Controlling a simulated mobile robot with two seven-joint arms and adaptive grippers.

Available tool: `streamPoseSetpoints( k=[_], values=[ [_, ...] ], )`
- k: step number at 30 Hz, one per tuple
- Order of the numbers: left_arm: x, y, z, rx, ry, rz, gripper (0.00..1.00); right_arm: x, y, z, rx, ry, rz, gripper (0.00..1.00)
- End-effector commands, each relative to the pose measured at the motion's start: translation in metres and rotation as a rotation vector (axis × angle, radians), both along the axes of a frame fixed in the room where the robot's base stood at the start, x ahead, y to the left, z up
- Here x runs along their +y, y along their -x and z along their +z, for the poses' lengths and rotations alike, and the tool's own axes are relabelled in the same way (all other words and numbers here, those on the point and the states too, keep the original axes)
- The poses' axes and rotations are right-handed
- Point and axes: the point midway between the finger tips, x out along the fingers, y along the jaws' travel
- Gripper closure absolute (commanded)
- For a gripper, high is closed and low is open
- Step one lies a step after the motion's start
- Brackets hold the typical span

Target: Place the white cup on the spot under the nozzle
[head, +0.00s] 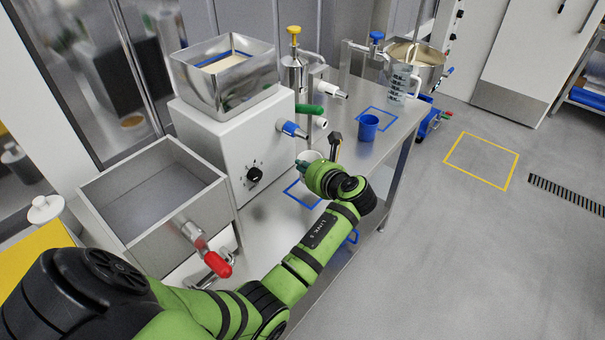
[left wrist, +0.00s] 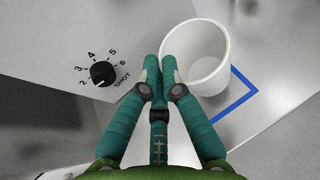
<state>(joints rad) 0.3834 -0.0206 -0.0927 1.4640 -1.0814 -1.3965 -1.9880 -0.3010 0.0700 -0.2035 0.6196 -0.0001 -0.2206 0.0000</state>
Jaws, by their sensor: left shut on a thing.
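The white cup (head: 309,156) shows partly behind my left gripper (head: 303,165) in the head view. In the left wrist view the white cup (left wrist: 207,78) appears upright, its open mouth facing the camera. The teal fingers of my left gripper (left wrist: 157,66) are closed together at the cup's left wall and shut on it. A blue outlined square (head: 292,194) lies on the steel table below the blue-tipped nozzle (head: 290,128). A corner of the square (left wrist: 245,90) shows right of the cup. I cannot tell whether the cup touches the table. My right gripper is not in view.
The white filling machine (head: 225,140) with its steel hopper (head: 225,85) stands beside the cup. A steel bin (head: 150,200) with a red handle (head: 219,264) is at left.

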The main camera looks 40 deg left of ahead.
Motion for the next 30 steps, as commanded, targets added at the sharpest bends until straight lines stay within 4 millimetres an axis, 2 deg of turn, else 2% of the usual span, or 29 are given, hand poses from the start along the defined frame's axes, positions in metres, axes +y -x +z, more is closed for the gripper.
streamPoseSetpoints(
  k=[4,9,12,23,24,25,30],
  values=[
    [0.004,0.002,-0.01,0.003,0.001,-0.001,1.0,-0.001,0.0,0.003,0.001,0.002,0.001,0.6],
    [0.004,0.002,-0.035,0.005,0.0,-0.001,1.0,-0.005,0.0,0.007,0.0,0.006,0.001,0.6],
    [0.004,0.001,-0.043,0.002,0.0,-0.002,1.0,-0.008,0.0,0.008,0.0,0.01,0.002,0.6],
    [0.004,0.001,-0.047,0.002,0.0,-0.002,1.0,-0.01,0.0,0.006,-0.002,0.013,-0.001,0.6],
    [0.004,0.001,-0.046,0.001,0.001,-0.001,0.78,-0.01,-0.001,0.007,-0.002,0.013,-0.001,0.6],
    [0.004,0.001,-0.046,0.001,0.001,-0.001,0.7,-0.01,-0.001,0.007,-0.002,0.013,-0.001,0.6],
    [0.004,0.001,-0.046,0.001,0.001,-0.001,0.7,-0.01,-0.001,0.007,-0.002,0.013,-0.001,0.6]
  ],
)
